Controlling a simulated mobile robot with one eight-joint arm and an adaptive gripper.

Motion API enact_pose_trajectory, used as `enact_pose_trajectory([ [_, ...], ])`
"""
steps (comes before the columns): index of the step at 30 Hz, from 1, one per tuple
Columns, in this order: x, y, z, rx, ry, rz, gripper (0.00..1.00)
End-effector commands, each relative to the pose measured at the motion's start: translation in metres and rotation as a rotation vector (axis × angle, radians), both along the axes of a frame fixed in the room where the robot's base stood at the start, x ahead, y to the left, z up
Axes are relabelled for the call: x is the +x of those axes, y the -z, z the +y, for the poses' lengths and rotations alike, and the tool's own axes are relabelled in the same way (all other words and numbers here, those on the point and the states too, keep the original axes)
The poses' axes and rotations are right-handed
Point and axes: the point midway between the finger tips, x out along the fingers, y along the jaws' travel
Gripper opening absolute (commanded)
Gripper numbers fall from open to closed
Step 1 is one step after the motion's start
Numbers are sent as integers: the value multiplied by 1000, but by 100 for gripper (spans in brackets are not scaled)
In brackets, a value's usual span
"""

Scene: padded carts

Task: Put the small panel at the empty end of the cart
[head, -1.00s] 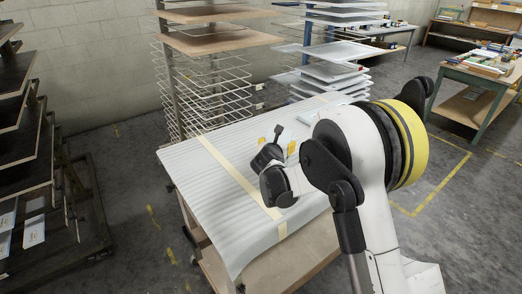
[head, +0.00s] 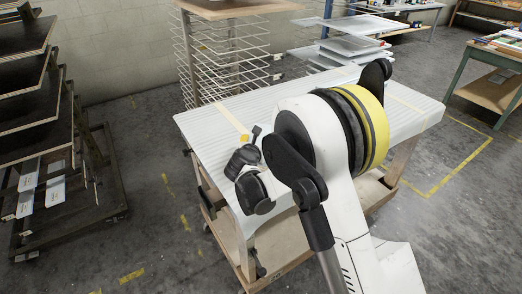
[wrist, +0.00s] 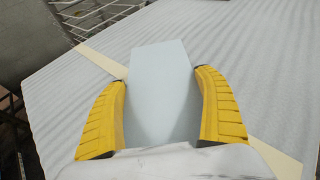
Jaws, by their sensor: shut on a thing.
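My gripper (wrist: 160,76) is shut on the small panel (wrist: 160,95), a pale blue-white flat piece between its two yellow fingers in the wrist view. The panel's far end sticks out past the fingertips, over the padded top. I cannot tell whether it touches the padding. In the head view my gripper (head: 248,136) is over the left part of the cart, by a cream tape stripe (head: 230,118); the panel is not made out there. The cart (head: 205,118) has ribbed white padding on top. The padding I see around the panel is bare; my arm hides much of the cart's middle.
A wire rack (head: 215,55) stands behind the cart, with a rack of pale sheets (head: 345,50) to its right. A dark shelf rack (head: 35,120) stands at left. A green-legged table (head: 500,75) is at far right. Floor between the dark rack and cart is clear.

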Motion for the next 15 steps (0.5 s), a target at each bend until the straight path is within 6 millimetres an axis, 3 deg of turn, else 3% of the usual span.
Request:
enact_pose_trajectory([
  [5, 0, 30, 0, 0, 0, 0, 41],
  [15, 0, 33, 0, 0, 0, 0, 41],
])
